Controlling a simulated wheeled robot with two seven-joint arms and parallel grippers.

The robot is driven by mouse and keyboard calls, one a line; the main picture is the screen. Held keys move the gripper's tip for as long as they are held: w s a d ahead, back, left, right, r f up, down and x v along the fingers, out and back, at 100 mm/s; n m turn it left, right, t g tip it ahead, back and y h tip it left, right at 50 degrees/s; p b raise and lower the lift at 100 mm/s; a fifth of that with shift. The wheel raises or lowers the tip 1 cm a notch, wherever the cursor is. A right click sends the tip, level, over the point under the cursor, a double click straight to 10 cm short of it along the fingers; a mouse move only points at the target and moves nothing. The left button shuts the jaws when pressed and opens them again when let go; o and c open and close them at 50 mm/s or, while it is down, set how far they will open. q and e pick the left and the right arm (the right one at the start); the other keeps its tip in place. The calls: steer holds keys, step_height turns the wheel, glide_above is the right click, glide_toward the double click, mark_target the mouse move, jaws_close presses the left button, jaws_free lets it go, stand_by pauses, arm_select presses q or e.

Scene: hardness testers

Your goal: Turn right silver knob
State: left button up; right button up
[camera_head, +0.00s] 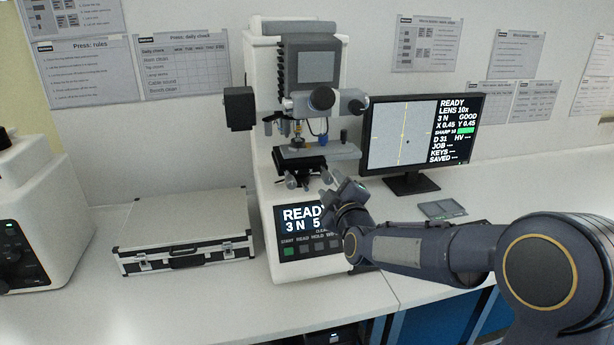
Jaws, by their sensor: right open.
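The hardness tester (262,150) stands upright on the bench, with its stage (318,151) at mid height. Below the stage a left silver knob (291,181) shows clearly. The right silver knob (325,176) is small in view and partly hidden by my right gripper. My right gripper (331,184) is open, with its fingers close by the right silver knob; I cannot tell whether they touch it. My right arm comes in from the right. My left gripper is not in view.
A monitor (421,134) stands to the right, with a small grey pad (442,209) on the bench in front. A silver case (184,230) lies left of the tester, and a white machine (36,215) is at the far left. The tester's front panel (304,232) sits below my right gripper.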

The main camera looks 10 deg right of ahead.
mark_target(325, 175)
steer(key=w+p, duration=0.1)
steer(key=w, duration=0.5)
steer(key=shift+w+f, duration=0.1)
steer(key=shift+w, duration=0.2)
jaws_close()
